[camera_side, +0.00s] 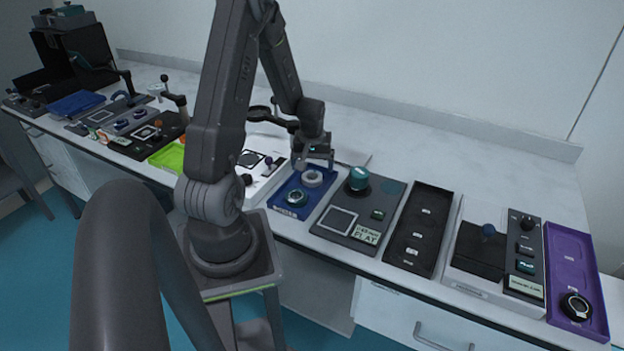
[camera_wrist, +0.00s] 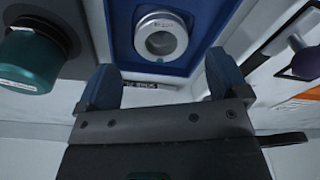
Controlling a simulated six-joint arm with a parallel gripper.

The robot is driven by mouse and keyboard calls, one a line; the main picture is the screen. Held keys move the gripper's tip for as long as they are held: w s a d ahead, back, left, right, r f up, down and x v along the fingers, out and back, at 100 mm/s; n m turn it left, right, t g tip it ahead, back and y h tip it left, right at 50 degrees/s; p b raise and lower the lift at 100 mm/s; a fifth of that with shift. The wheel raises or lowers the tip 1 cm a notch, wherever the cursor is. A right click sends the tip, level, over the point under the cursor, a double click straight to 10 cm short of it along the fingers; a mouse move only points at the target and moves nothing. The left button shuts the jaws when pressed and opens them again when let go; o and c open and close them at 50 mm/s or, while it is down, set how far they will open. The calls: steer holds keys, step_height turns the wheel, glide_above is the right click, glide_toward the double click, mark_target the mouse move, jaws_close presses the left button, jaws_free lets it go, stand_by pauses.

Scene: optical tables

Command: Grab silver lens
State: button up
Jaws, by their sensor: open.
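A silver lens ring (camera_side: 312,178) lies in the far part of the blue tray (camera_side: 281,208). In the wrist view the silver lens (camera_wrist: 161,20) sits at the top middle, resting in the blue tray with small lettering on its rim. My gripper (camera_side: 318,156) is just above the far end of that tray, close to the silver lens. In the wrist view its two fingers (camera_wrist: 163,78) are apart and empty, with the lens beyond their tips. A second round piece (camera_side: 296,198) with a dark rim lies nearer the front of the tray.
A grey panel (camera_side: 340,241) with a teal knob (camera_side: 358,178) stands right of the tray; the knob (camera_wrist: 27,58) is at left in the wrist view. A white panel (camera_side: 258,178) with small posts is at the left. Farther right are a black tray (camera_side: 430,228) and purple tray (camera_side: 568,255).

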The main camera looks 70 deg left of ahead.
mark_target(312, 177)
step_height(312, 177, down, 4)
steer(key=shift+s+f, duration=0.15)
steer(key=c, duration=1)
